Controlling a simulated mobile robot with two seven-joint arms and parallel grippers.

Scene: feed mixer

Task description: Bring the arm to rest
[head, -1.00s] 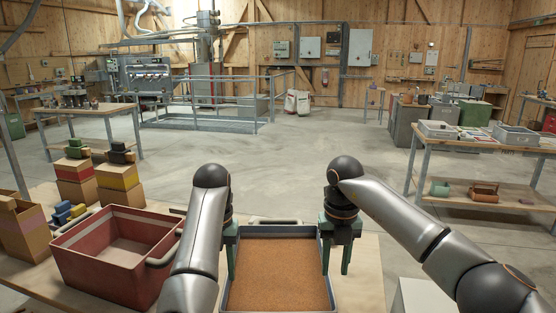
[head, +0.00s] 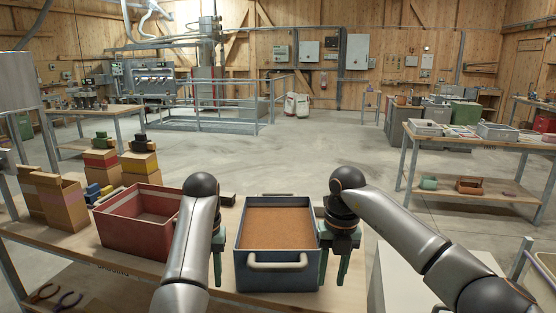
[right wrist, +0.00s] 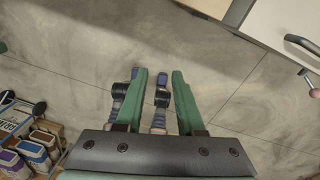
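My left gripper (head: 217,270) hangs fingers down to the left of a grey-blue tray (head: 278,278), with a narrow gap between them in the head view. My forearm hides part of it, so its opening cannot be judged. My right gripper (head: 333,272) hangs fingers down at the tray's right side. Its green fingers are apart and empty in the right wrist view (right wrist: 160,80), with floor behind them. The tray holds brown granular feed (head: 278,227) and stands on the wooden table (head: 225,300). Neither gripper holds it.
A red bin (head: 125,238) stands on the table left of my left arm. A white cabinet (head: 405,280) is at the lower right. Open concrete floor (head: 300,160) lies beyond the table.

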